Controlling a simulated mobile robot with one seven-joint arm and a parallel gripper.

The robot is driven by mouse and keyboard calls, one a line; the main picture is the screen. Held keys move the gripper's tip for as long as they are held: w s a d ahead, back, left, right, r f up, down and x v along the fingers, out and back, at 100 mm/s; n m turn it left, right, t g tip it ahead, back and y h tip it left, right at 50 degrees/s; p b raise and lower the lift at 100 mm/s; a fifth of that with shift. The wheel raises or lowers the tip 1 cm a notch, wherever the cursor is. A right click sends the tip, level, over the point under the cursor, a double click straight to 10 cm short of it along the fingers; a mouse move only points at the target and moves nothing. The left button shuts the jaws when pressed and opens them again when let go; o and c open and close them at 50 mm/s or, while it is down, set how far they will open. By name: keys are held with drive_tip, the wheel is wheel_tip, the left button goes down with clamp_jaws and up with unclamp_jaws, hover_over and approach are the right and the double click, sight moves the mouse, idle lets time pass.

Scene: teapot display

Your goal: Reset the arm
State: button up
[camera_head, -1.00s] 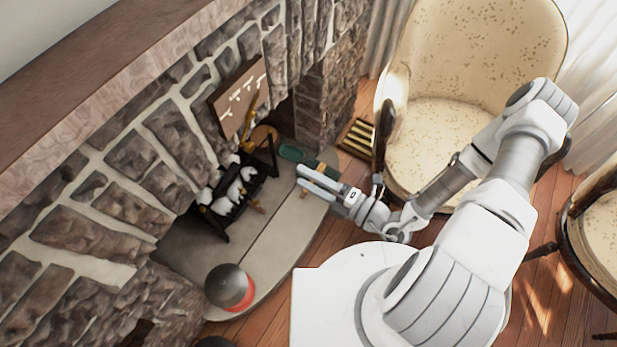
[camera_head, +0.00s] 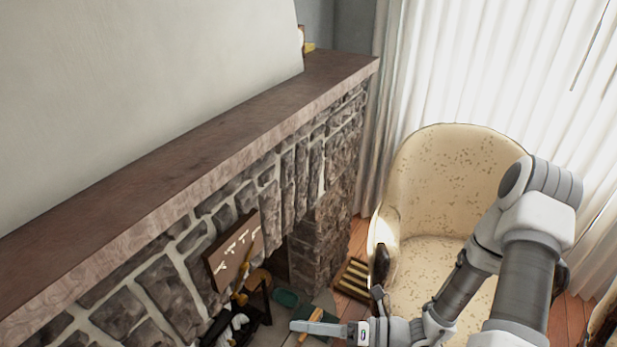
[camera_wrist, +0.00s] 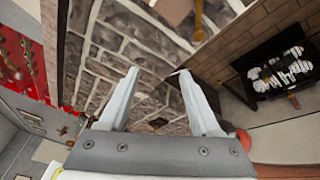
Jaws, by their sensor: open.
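My gripper (camera_head: 300,327) is at the bottom of the head view, in front of the hearth and to the left of the cream armchair. In the wrist view my gripper (camera_wrist: 158,78) has its two fingers spread apart with nothing between them. It is open and empty. My arm reaches in from the lower right of the head view, bent at the elbow.
The stone fireplace (camera_head: 160,285) with its wooden mantel (camera_head: 190,150) runs along the left. The cream armchair (camera_head: 420,190) stands close to my arm. A slatted vent (camera_head: 353,280) lies on the floor. The log grate (camera_wrist: 285,72) shows in the wrist view.

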drive_tip(key=s+d+r+n+t+h, duration=0.1)
drive_tip(key=d+r+n+h, duration=0.3)
drive_tip(key=r+n, duration=0.5)
drive_tip(key=s+d+r+n+h+p, duration=0.1)
drive_tip(key=s+d+r+n+h, duration=0.2)
drive_tip(key=r+n, duration=0.7)
drive_tip(key=s+d+r+n+t+h, duration=0.1)
drive_tip(key=s+d+r+n+h, duration=0.1)
drive_tip(key=d+r+n+h, duration=0.5)
wheel_tip(320, 180, up, 3)
drive_tip(key=n+h, duration=0.3)
drive_tip(key=n, duration=0.2)
drive_tip(key=shift+n+t, duration=0.3)
drive_tip(key=shift+n, duration=0.1)
drive_tip(key=shift+s+d, duration=0.1)
drive_tip(key=shift+c, duration=1.1)
